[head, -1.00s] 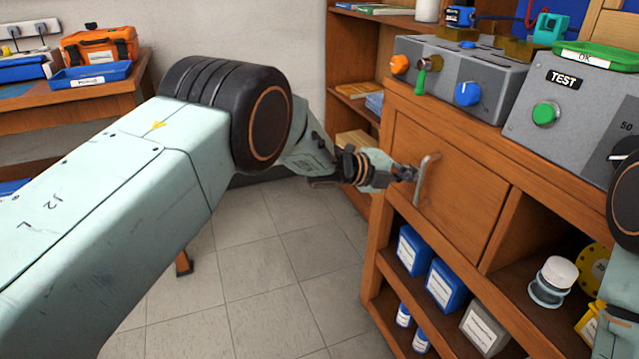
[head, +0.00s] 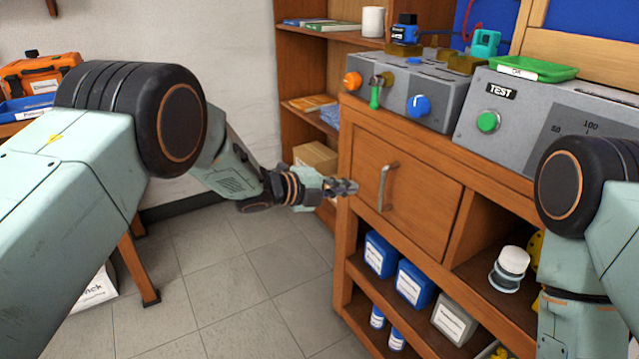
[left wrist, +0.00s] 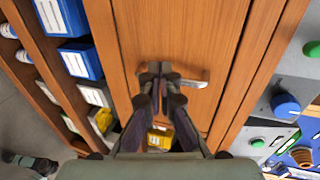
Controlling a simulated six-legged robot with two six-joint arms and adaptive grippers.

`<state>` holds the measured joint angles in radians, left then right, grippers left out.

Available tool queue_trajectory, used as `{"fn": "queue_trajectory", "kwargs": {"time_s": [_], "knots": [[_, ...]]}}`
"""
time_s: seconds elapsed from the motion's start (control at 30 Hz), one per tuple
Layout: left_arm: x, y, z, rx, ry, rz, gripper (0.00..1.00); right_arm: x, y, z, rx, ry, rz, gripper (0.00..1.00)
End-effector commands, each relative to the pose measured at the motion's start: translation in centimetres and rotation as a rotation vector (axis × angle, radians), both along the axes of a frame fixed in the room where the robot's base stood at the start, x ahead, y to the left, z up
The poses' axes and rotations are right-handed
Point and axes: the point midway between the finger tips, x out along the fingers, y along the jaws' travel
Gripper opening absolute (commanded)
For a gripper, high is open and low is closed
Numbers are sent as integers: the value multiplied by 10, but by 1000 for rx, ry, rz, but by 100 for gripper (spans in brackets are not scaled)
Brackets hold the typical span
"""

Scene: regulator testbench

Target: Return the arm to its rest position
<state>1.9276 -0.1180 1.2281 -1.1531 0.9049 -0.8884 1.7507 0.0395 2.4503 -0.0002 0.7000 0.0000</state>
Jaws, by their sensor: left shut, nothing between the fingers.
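My left gripper (head: 350,187) is shut and empty. In the head view it is in front of the cabinet door (head: 430,205), a little left of the metal handle (head: 385,187) and apart from it. The door looks closed. In the left wrist view the gripper's fingertips (left wrist: 156,70) are together in front of the wooden door, and the handle (left wrist: 190,83) shows just behind and to the right of them. My right arm stands at the right edge of the head view; its gripper is out of the picture.
Above the door are a grey box with a blue knob (head: 418,106) and a test panel with a green button (head: 488,121). Open shelves below hold blue boxes (head: 415,284) and a white-lidded jar (head: 509,268). The floor (head: 220,280) left of the cabinet is clear.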

Motion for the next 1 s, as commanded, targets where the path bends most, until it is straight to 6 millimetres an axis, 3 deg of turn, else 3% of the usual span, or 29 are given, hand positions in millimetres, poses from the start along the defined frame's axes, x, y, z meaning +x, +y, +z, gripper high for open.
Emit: {"fn": "queue_trajectory", "kwargs": {"time_s": [0.3,0.63,0.73,0.83,1.0], "knots": [[-28,39,17,-1,1,2,0,0,0,21,0,0,0,58],[-32,53,16,-70,105,71,0,0,0,23,0,0,-1,58],[-37,65,-3,-179,280,218,0,0,0,23,0,0,-1,58],[-56,84,-33,-310,500,413,0,0,0,25,0,1,-1,58],[-118,123,-95,-504,870,791,0,0,0,36,0,1,-1,58]]}}
